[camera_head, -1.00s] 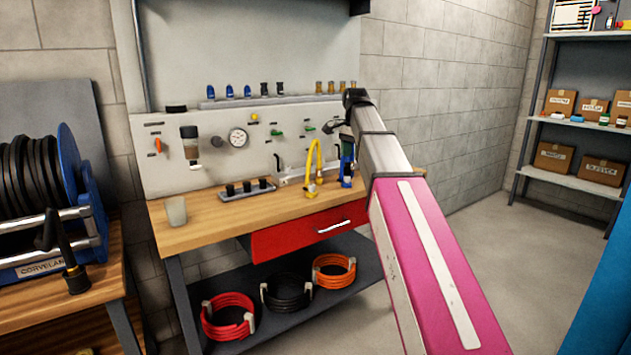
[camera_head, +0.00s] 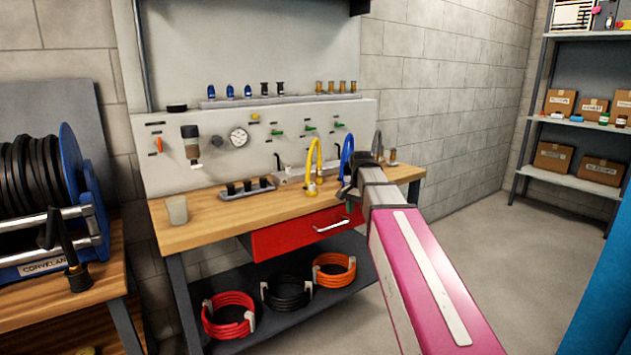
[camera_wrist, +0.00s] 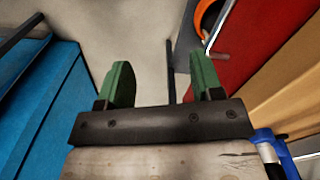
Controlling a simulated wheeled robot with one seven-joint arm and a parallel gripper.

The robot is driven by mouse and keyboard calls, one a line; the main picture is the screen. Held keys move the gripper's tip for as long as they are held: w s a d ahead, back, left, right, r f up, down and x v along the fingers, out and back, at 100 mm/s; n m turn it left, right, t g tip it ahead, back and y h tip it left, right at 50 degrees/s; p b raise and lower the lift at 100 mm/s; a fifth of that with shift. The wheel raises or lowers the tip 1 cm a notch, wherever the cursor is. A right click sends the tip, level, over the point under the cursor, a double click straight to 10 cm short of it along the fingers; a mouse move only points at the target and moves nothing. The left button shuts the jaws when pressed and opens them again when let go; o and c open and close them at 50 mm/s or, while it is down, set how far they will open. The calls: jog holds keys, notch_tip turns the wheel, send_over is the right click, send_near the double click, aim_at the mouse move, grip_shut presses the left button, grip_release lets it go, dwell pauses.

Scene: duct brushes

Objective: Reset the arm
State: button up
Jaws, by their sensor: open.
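My arm reaches from the lower right of the head view toward the workbench. My gripper (camera_wrist: 162,85) shows in the wrist view with its two green fingers spread apart and nothing between them. In the head view the arm's end hangs in front of the bench's right part, beside the red drawer (camera_head: 300,232), and the fingers are mostly hidden. In the wrist view the floor lies between the fingers, with the red drawer front (camera_wrist: 262,35) to the right.
The wooden bench (camera_head: 225,215) carries a yellow hose spout (camera_head: 314,160), a blue one (camera_head: 346,152) and a clear cup (camera_head: 177,209). Coiled hoses lie on its lower shelf. A hose reel (camera_head: 60,200) stands left, a box shelf (camera_head: 575,125) right. A blue surface (camera_head: 605,300) borders the right edge.

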jog(key=s+d+f+n, duration=0.2)
jog(key=s+f+n, duration=0.1)
jog(key=s+f, duration=0.6)
jog(key=s+d+f+n, duration=0.2)
jog(key=s+f, duration=0.7)
jog(key=f, duration=0.9)
jog(key=shift+s+n, duration=0.4)
jog(key=shift+n, duration=0.8)
